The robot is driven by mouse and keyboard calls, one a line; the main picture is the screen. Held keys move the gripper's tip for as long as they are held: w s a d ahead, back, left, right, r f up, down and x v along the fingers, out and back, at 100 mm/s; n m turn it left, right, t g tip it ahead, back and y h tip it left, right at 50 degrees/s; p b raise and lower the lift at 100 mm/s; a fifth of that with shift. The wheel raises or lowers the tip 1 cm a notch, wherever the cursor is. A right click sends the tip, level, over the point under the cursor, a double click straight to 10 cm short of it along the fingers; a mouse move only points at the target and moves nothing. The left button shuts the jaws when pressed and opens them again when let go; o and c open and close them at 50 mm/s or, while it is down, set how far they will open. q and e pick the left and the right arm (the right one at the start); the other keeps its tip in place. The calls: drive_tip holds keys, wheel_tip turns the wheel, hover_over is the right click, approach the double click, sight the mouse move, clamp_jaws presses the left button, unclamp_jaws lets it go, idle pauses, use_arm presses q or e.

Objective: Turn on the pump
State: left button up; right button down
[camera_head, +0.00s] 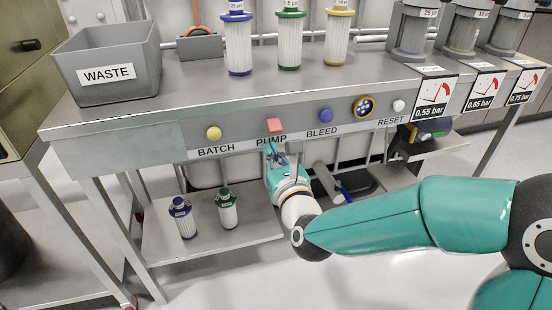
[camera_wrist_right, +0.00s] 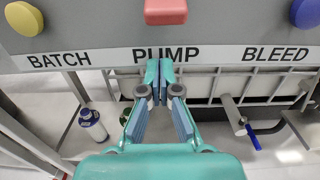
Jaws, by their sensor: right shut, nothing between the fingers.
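The red pump control (camera_head: 274,125) sits on the bench's front panel above the PUMP label. It also shows at the top of the right wrist view (camera_wrist_right: 166,10), partly cut off by the frame edge. My right gripper (camera_head: 277,150) is just below it, in front of the PUMP label. In the wrist view the right gripper's fingertips (camera_wrist_right: 160,68) are together and empty, pointing up at the label, with a visible gap below the red control. My left gripper is not in view.
A yellow BATCH button (camera_head: 214,133) and a blue BLEED button (camera_head: 325,115) flank the red control. A white RESET button (camera_head: 398,106) is further right. A grey WASTE bin (camera_head: 110,62) and several filter cartridges stand on the bench (camera_head: 190,104). Two cartridges stand on the lower shelf (camera_head: 165,240).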

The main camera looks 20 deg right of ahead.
sight(274, 126)
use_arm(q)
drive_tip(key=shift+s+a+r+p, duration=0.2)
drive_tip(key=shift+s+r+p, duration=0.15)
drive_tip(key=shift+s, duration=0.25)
use_arm(e)
drive_tip(key=r, duration=0.1)
drive_tip(key=s+r, duration=0.2)
drive_tip(key=shift+d+r, duration=0.25)
drive_tip(key=shift+r, duration=0.1)
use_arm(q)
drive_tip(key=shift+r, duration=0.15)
use_arm(e)
drive_tip(key=shift+r, duration=0.1)
